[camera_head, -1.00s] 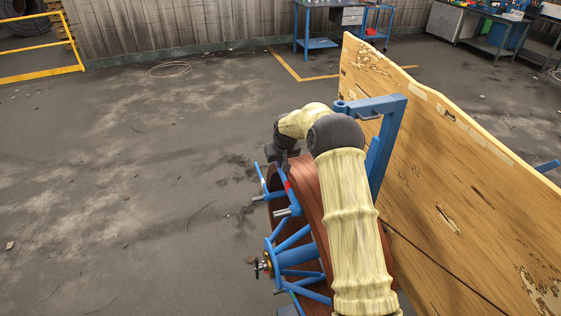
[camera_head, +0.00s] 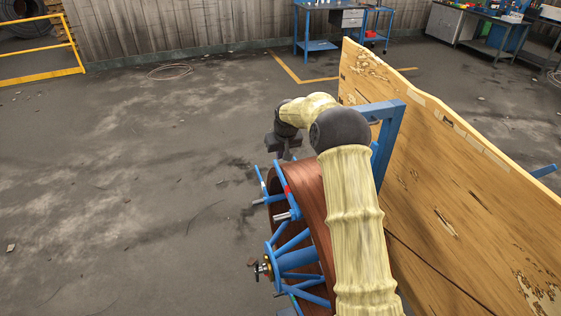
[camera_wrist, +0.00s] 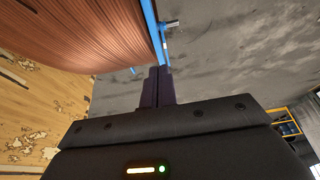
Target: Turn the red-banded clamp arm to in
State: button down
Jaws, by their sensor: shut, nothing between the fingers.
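The red-banded clamp arm (camera_head: 288,196) is a blue bar with a red band near its upper end. It stands at the upper rim of the brown reel (camera_head: 312,190) in the head view, with a metal pin near its lower end. My gripper (camera_head: 287,154) is shut and empty, just above the reel rim and the upper end of this arm, seemingly apart from it. In the wrist view my closed fingers (camera_wrist: 159,88) point towards a blue bar (camera_wrist: 152,28) beside the reel. No red band shows there, so I cannot tell which clamp arm it is.
A second blue clamp arm with a pale band (camera_head: 262,181) stands to the left. Blue spokes (camera_head: 292,243) and a hub are below. A blue frame post (camera_head: 389,140) and a tall wooden panel (camera_head: 440,150) are close on the right. The floor at left is clear.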

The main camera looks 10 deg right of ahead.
notch_tip(320, 180, up, 7)
jog(key=b, duration=0.1)
jog(key=shift+s+r+b, duration=0.2)
jog(key=shift+s+b, duration=0.05)
jog(key=shift+b, duration=0.1)
jog(key=shift+d, duration=0.1)
jog(key=s+d+f+m, duration=0.1)
jog(key=s+f, duration=0.1)
jog(key=s, duration=1.7)
jog(key=s+d+f+m+g, duration=0.1)
jog(key=s+f, duration=0.2)
jog(key=s, duration=1.7)
jog(key=shift+d+g+h, duration=0.25)
jog(key=shift+g+h, duration=0.05)
jog(key=shift+h, duration=0.1)
jog(key=c, duration=2.2)
grip_release()
jog(key=shift+f, duration=0.1)
